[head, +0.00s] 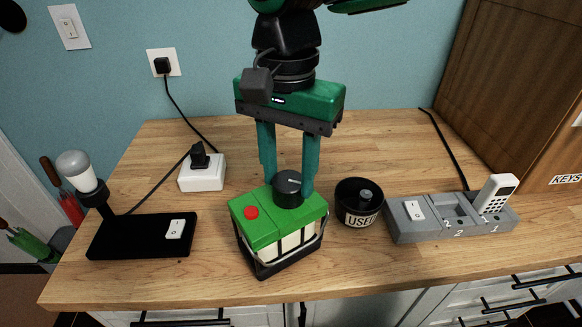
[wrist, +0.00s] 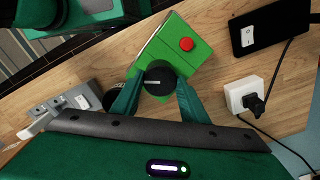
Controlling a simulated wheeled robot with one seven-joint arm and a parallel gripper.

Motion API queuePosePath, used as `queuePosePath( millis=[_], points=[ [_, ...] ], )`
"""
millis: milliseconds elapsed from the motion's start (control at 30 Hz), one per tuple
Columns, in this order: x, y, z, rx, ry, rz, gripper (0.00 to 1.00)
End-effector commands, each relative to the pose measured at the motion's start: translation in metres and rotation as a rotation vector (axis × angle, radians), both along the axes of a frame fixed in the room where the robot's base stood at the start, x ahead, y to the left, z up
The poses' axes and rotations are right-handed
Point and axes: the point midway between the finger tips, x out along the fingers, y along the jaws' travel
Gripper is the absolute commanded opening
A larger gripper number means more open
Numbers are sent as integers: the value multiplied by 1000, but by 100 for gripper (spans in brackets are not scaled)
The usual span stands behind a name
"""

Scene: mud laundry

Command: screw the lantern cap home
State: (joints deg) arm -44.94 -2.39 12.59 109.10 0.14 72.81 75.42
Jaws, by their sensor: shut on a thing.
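The lantern (head: 268,235) stands on the wooden counter, with a green top, a red button (head: 251,212), pale side panels and a dark base. Its round black cap (head: 289,187) sits on the green top. My gripper (head: 289,190) points down from above, with its two green fingers shut on either side of the cap. In the wrist view the cap (wrist: 159,79) lies between the fingertips, and a pale mark shows on its face. The lantern's green top (wrist: 180,50) and red button also show there. The thread under the cap is hidden.
A black cup labelled "USED" (head: 359,218) stands close on the lantern's right. A grey tray (head: 452,228) holding a white remote (head: 497,194) is further right. A white plug box (head: 202,172) and a black lamp base (head: 142,237) stand left. The counter's front strip is clear.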

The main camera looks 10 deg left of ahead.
Motion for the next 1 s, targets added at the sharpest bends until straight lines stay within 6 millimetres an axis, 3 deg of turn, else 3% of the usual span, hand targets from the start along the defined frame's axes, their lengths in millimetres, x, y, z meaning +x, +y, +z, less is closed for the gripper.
queuePosePath(
  millis=[400, 700, 1000],
  points=[
    [0, -1, -2, -4, 3, -59, 0],
    [0, -1, -3, -5, 3, -285, 0],
    [0, -1, -2, -4, 3, -303, 0]
  ],
)
